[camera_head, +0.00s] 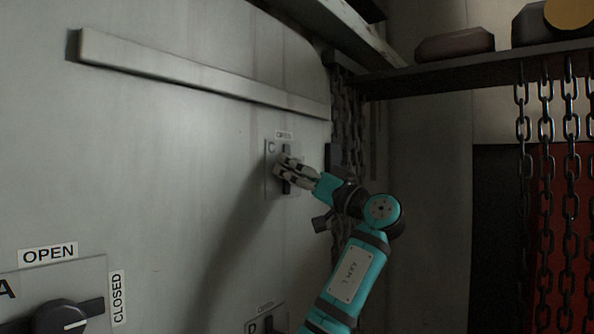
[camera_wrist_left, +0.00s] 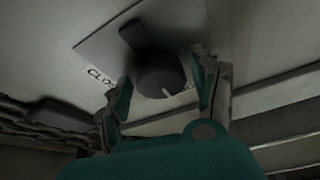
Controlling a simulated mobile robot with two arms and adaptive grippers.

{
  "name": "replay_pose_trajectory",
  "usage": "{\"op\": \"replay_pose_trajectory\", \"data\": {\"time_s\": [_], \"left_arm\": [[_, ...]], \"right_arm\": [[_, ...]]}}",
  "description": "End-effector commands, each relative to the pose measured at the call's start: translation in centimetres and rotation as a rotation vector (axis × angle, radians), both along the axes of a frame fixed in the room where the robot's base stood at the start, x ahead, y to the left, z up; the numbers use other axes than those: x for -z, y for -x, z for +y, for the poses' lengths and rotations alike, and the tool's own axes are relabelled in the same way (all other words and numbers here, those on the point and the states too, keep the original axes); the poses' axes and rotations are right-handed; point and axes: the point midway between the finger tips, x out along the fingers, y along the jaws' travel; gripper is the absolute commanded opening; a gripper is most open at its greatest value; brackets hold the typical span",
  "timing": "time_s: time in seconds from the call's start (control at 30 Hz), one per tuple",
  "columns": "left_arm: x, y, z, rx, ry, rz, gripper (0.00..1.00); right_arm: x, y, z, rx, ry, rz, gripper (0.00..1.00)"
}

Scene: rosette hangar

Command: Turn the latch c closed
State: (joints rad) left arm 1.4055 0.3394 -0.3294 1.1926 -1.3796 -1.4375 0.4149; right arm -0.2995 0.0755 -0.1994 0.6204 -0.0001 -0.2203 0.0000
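Latch c is a dark knob with a bar handle on a grey plate (camera_head: 270,182) on the pale wall, marked C, with an OPEN label (camera_head: 284,134) above. Its bar (camera_head: 287,149) stands about upright, in line with that label. My left gripper (camera_head: 284,168) is at the latch, its fingers apart in front of it and partly hiding it. In the left wrist view the dark knob (camera_wrist_left: 158,72) lies between the two spread fingers (camera_wrist_left: 163,90); firm contact cannot be made out. A partly hidden label beginning "CLO" (camera_wrist_left: 98,75) is beside the knob. My right gripper is not in view.
Latch A (camera_head: 62,318) is at the lower left, its bar pointing right toward CLOSED. Another latch plate (camera_head: 265,322) is at the bottom edge. A long rail (camera_head: 190,72) runs above latch c. Chains (camera_head: 545,150) and a shelf (camera_head: 470,75) are on the right.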

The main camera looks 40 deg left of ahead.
Motion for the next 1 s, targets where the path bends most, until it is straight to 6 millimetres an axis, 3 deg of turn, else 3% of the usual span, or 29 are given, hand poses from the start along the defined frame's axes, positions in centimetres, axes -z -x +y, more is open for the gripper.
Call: {"op": "replay_pose_trajectory", "data": {"time_s": [0.07, 0.33, 0.67, 1.0], "left_arm": [[0.0, 0.0, 0.0, 0.0, 0.0, 0.0, 0.51], [0.0, 0.0, 0.0, 0.0, 0.0, 0.0, 0.16], [0.1, 0.0, 0.0, 0.002, 0.006, 0.045, 0.16], [0.2, 0.1, -0.1, 0.003, 0.031, 0.275, 0.16]], "right_arm": [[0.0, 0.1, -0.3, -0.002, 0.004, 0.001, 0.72], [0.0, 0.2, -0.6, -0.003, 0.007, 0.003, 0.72], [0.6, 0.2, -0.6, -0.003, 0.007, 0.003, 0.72], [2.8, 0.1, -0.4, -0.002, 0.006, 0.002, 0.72]]}}
